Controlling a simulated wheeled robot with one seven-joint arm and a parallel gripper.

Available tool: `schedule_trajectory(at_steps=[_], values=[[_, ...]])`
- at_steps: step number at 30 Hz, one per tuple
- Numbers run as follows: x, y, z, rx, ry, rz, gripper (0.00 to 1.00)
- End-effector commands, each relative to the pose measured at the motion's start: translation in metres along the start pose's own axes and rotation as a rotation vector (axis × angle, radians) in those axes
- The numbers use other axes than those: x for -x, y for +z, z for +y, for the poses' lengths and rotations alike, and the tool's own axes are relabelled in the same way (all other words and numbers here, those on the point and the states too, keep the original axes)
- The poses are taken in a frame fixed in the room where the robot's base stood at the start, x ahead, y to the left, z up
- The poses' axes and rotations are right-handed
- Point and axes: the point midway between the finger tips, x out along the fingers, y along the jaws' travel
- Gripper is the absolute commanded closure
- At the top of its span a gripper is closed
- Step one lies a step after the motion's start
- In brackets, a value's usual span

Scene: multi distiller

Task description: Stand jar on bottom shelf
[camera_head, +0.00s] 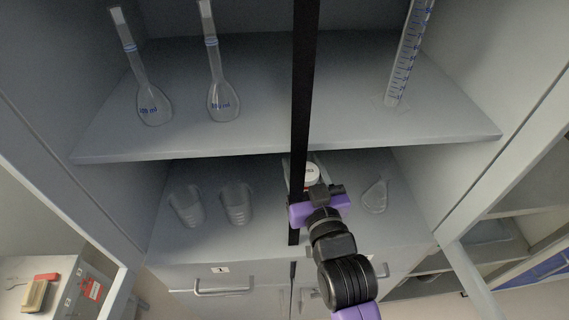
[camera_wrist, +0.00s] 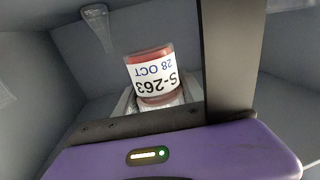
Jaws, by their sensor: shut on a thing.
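The jar (camera_wrist: 150,78) has a white label reading S-263, 28 OCT, with red above it; its print is upside down in the wrist view. In the head view its pale round top with a bit of red (camera_head: 312,174) shows just beyond my gripper (camera_head: 308,180), inside the lower compartment. My gripper is shut on the jar, with a finger on each side of it. The bottom shelf (camera_head: 265,232) lies under the jar. My wrist hides the jar's lower part in the head view, so I cannot tell whether its base touches the shelf.
Two beakers (camera_head: 187,207) (camera_head: 236,204) stand left on the bottom shelf, and a small flask (camera_head: 375,196) stands right. The upper shelf (camera_head: 260,146) overhangs, holding two volumetric flasks (camera_head: 153,106) (camera_head: 222,101) and a graduated cylinder (camera_head: 404,62). A black vertical bar (camera_head: 303,90) crosses the view.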

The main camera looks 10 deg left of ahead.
Motion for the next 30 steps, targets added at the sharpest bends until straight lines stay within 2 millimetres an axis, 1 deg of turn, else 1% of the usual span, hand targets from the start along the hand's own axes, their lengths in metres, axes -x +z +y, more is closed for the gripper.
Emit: schedule_trajectory(at_steps=[6,9,16,21,24,30], values=[[0.0,0.038,0.0,-0.001,0.0,-0.006,0.95],[0.001,0.052,0.0,-0.001,0.001,-0.004,0.95],[0.0,0.069,0.0,0.0,0.0,-0.003,0.95],[0.0,0.094,-0.001,-0.001,-0.002,-0.003,0.95],[0.0,0.099,0.0,-0.001,0.0,-0.001,0.95],[0.0,0.098,0.0,0.0,0.001,0.0,0.95]])
